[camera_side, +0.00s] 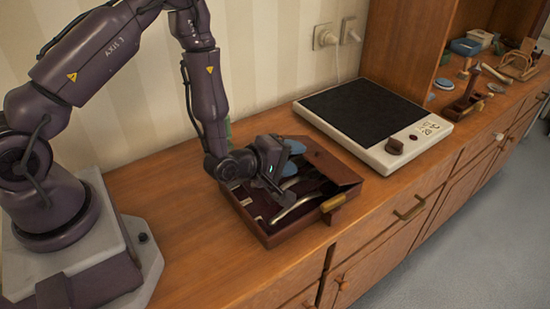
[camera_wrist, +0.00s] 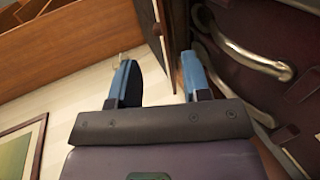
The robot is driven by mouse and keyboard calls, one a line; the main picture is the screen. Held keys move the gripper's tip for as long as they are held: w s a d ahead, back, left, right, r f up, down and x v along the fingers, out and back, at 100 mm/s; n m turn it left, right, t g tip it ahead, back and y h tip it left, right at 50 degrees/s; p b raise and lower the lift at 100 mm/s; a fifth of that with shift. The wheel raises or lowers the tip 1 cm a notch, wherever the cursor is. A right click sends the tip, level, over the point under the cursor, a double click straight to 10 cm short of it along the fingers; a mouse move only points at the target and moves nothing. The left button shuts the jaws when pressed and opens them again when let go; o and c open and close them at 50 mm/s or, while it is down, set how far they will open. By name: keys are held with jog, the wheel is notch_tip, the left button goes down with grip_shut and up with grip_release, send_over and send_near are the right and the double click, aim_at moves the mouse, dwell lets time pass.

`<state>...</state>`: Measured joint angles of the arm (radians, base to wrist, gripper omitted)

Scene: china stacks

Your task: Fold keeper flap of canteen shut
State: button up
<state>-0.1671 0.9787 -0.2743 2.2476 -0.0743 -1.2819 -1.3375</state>
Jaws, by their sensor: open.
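The canteen (camera_side: 262,235) is a dark wooden case on the sideboard, open at the top, with silver cutlery (camera_side: 290,210) inside. A reddish-brown panel (camera_side: 335,166), which looks like the keeper flap, lies at its right end; its exact angle is hard to judge. My gripper (camera_side: 291,159) is over the back of the case, its blue fingers apart. In the wrist view my gripper (camera_wrist: 158,62) is open, and a narrow brown edge (camera_wrist: 157,28) shows between and beyond the fingertips. I cannot tell whether they touch it. Cutlery (camera_wrist: 250,58) in the dark lining lies right of the fingers.
A white appliance with a black top (camera_side: 350,112) stands close behind and right of the case. A wooden cabinet side (camera_side: 412,45) rises farther right. Bare sideboard top (camera_side: 185,205) lies left of the case.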

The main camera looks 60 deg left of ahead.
jog(key=v, duration=0.5)
jog(key=shift+s+r, duration=0.1)
jog(key=shift+c, duration=0.2)
